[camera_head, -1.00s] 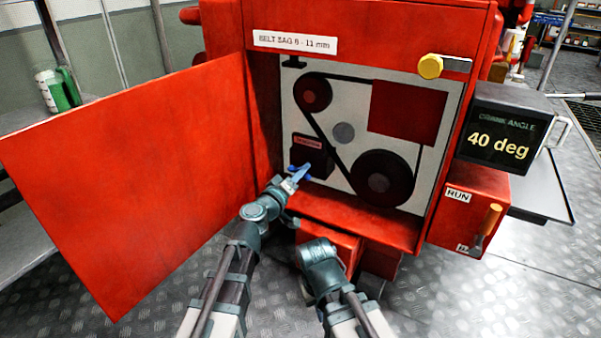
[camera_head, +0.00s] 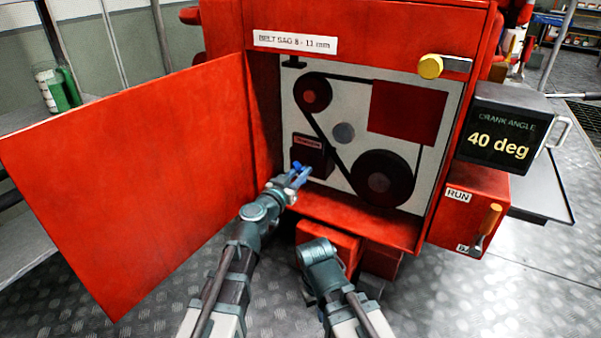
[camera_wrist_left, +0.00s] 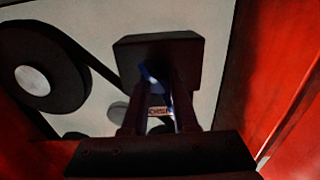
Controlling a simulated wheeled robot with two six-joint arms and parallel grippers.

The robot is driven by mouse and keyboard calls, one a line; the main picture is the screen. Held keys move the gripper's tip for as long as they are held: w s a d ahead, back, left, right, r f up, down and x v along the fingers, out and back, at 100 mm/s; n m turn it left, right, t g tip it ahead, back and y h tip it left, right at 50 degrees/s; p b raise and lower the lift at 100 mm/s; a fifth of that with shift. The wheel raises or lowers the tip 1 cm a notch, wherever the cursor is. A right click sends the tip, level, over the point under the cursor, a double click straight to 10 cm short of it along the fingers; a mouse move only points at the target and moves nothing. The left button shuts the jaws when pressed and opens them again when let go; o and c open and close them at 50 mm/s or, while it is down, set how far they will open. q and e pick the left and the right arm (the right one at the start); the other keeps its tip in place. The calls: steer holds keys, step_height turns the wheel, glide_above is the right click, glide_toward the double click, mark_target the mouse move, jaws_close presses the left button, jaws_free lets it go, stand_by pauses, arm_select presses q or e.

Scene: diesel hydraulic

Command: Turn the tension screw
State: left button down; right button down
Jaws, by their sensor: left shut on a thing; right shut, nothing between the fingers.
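The tension screw, with a blue handle (camera_head: 301,174), sits at the dark tensioner block (camera_head: 309,152) at the lower left of the red cabinet's opening. My left gripper (camera_head: 298,178) is at the screw, shut on its blue handle. In the left wrist view, blue parts of the handle (camera_wrist_left: 151,78) show between and beside my dark fingers (camera_wrist_left: 160,105), in front of the block (camera_wrist_left: 157,58). The fingers hide part of the handle. My right gripper (camera_head: 318,252) is low in front of the cabinet, away from the screw; its fingertips are hard to make out.
The belt runs around pulleys, the large one (camera_head: 382,178) right of the block. The red door (camera_head: 135,180) stands open at left. A label (camera_head: 295,41) reads BELT SAG 8 - 11 mm. The display (camera_head: 497,135) reads 40 deg. A RUN lever (camera_head: 486,224) is at right.

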arm_select(q)
steer(key=shift+s+m, duration=0.15)
steer(key=shift+m, duration=0.45)
steer(key=c, duration=0.7)
jaws_free()
